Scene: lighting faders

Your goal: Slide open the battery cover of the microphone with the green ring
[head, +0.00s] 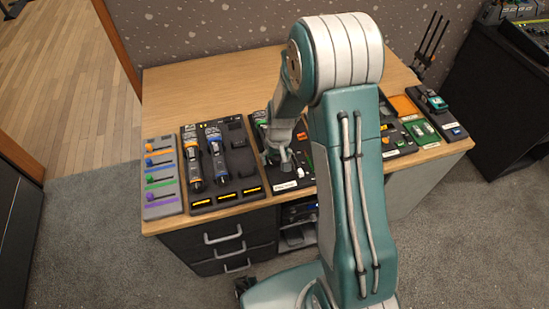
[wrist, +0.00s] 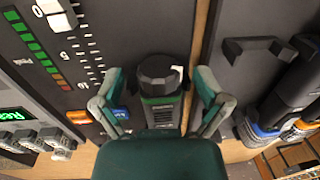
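In the wrist view a dark microphone (wrist: 161,79) with a round black end and a green band lies in the middle of the picture. My gripper (wrist: 158,98) is open, with one finger on each side of it and a visible gap on both sides. The lower part of the microphone is hidden behind my gripper's body, and its battery cover cannot be made out. In the head view my gripper (head: 284,160) is low over the middle panel of the desk, and I cannot make out the green-ringed microphone there.
A black tray (head: 236,196) holds a yellow-ringed microphone (head: 193,165) and a blue-ringed microphone (head: 216,153). A fader board (head: 161,208) stands at the desk's left end. A panel with a scale and lights (wrist: 95,20) lies left of the microphone. The desk's back (head: 215,85) is clear.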

